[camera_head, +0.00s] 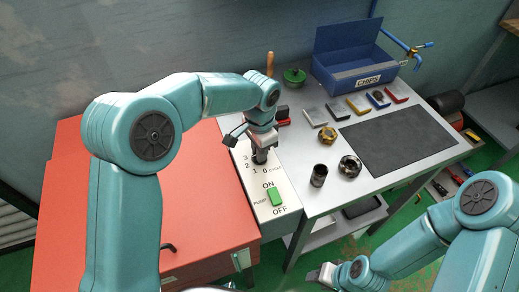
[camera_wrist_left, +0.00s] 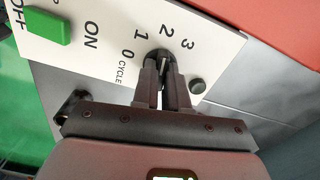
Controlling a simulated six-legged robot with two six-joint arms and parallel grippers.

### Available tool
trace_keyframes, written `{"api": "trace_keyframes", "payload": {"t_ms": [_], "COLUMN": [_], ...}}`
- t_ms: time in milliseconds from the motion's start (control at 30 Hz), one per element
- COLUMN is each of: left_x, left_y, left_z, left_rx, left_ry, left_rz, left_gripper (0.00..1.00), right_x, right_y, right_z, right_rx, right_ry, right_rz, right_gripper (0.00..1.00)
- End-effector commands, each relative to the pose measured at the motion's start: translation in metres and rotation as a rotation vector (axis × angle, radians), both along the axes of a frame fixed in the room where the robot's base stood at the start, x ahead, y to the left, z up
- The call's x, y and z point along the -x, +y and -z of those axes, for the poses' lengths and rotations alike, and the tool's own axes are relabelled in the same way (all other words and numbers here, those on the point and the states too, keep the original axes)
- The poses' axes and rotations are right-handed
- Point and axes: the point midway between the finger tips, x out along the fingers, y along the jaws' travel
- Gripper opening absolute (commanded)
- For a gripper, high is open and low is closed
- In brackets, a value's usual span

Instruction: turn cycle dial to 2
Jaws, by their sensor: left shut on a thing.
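The cycle dial (camera_wrist_left: 162,55) is a dark round knob on a white panel (camera_wrist_left: 90,62), with 0, 1, 2 and 3 printed around it. My left gripper (camera_wrist_left: 165,78) is shut on the dial, its dark fingers on either side of the knob. A pale line shows on the knob between the fingertips, but its exact number is hard to read. In the head view the left gripper (camera_head: 261,148) comes down on the dial from above and hides most of it. My right gripper (camera_head: 322,275) is low in the head view, away from the panel; its jaws are unclear.
A green push switch (camera_head: 274,196) marked ON and OFF sits on the panel near the dial. A red cabinet (camera_head: 205,200) is at the left. On the bench stand a blue CHIPS bin (camera_head: 355,75), a dark cup (camera_head: 319,175), a metal ring part (camera_head: 350,166) and a dark mat (camera_head: 400,138).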

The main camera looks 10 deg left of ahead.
Motion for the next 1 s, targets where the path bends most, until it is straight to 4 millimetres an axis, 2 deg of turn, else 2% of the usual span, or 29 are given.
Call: {"api": "trace_keyframes", "payload": {"t_ms": [100,133,200,500,633,767,1000], "left_x": [-0.002,-0.002,-0.002,-0.001,-0.001,-0.002,-0.002], "left_y": [-0.001,-0.001,-0.001,0.0,-0.001,-0.001,-0.001], "left_z": [-0.002,-0.002,-0.002,-0.002,-0.013,-0.041,-0.107], "left_rx": [0.003,0.003,0.003,0.001,0.002,0.002,0.003], "left_ry": [-0.008,-0.008,-0.007,-0.003,-0.006,-0.008,-0.01], "left_rz": [-0.001,-0.001,-0.001,-0.001,-0.001,-0.001,-0.001], "left_gripper": [0.0,0.16,0.38,0.38,0.38,0.38,0.38], "right_x": [0.0,0.0,0.0,0.0,0.0,0.0,0.0], "right_y": [0.0,0.0,0.0,0.0,0.0,0.0,0.0], "right_z": [0.0,0.0,0.0,0.0,0.001,0.001,-0.001], "right_rx": [0.0,0.0,0.0,0.0,0.0,0.0,0.0], "right_ry": [0.0,0.0,0.0,0.0,0.0,0.0,0.0], "right_rz": [0.0,0.0,0.0,0.0,0.0,0.0,0.0], "right_gripper": [0.43,0.43,0.43,0.43,0.43,0.43,0.43]}}
